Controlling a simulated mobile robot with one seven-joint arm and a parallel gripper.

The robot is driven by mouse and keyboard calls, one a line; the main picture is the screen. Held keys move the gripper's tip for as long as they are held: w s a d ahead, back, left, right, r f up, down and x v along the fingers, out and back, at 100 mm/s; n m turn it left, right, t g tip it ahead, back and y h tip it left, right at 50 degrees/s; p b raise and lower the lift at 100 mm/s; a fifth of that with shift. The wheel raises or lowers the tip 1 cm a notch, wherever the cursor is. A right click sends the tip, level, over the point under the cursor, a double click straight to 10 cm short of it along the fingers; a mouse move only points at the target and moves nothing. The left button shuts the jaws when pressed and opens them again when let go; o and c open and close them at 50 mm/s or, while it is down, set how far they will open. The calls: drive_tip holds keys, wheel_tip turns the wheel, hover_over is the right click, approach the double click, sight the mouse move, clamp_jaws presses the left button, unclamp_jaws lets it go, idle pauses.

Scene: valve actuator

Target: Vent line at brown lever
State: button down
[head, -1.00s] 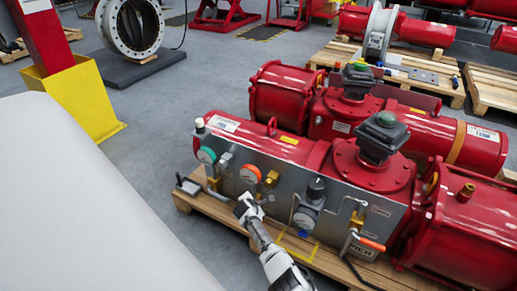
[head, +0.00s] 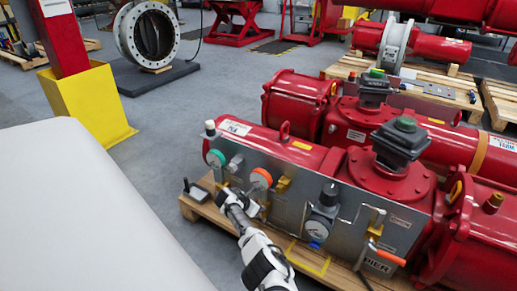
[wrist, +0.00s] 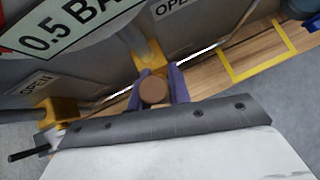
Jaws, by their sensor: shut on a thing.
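The brown lever shows in the wrist view as a round brown end (wrist: 153,91), in front of a yellow valve body (wrist: 148,52). My gripper (wrist: 160,88) has its purple fingers on both sides of this end and is shut on it. In the head view my gripper (head: 226,198) is at the lower left of the grey panel (head: 342,222), below and left of the orange-ringed gauge (head: 261,179). There my gripper and arm hide the lever.
Another yellow valve (wrist: 58,110) with a dark handle is at left in the wrist view. A large gauge (head: 321,220) and an orange-handled lever (head: 386,256) are farther right on the panel. Red actuator cylinders (head: 290,150) stand behind it on a wooden pallet (head: 205,207).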

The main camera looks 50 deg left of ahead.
drive_tip(key=c, duration=1.3)
unclamp_jaws()
drive_tip(key=shift+f, duration=0.1)
drive_tip(key=shift+s+r+p, duration=0.3)
drive_tip(key=shift+r+p, duration=0.15)
drive_tip(key=shift+p, duration=0.1)
drive_tip(key=p+v, duration=0.5)
drive_tip(key=v, duration=0.7)
drive_tip(key=shift+s+r, duration=0.25)
drive_tip(key=shift+s, duration=0.05)
